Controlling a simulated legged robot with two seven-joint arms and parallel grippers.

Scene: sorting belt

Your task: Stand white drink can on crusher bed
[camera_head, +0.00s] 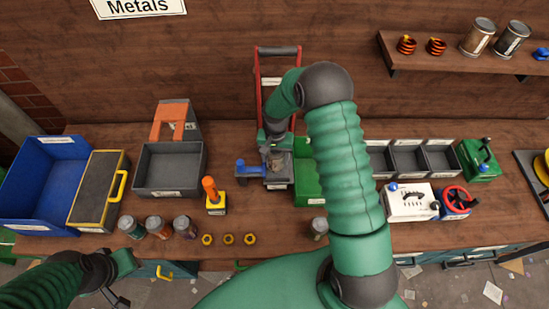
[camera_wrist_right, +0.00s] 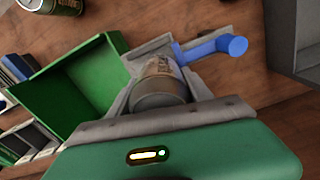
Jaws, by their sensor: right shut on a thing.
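The can (camera_wrist_right: 160,85), pale with a tan printed label and a grey end, sits between the fingers of my right gripper (camera_wrist_right: 165,95) in the right wrist view. In the head view my right gripper (camera_head: 276,150) is shut on it over the grey bed (camera_head: 278,182) of the red-framed crusher (camera_head: 263,85). The can is small and partly hidden there; I cannot tell whether its base touches the bed. A blue handle (camera_head: 245,169) sticks out at the left of the bed. My left gripper (camera_head: 117,280) is at the lower left, away from these; its jaws are unclear.
A green bin (camera_head: 308,185) stands right beside the crusher. An orange-handled device (camera_head: 213,197) and a grey bin (camera_head: 170,180) are to its left. Several cans (camera_head: 158,227) and brass-coloured pieces (camera_head: 228,239) line the front edge. Another can (camera_head: 319,227) stands near my right arm.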

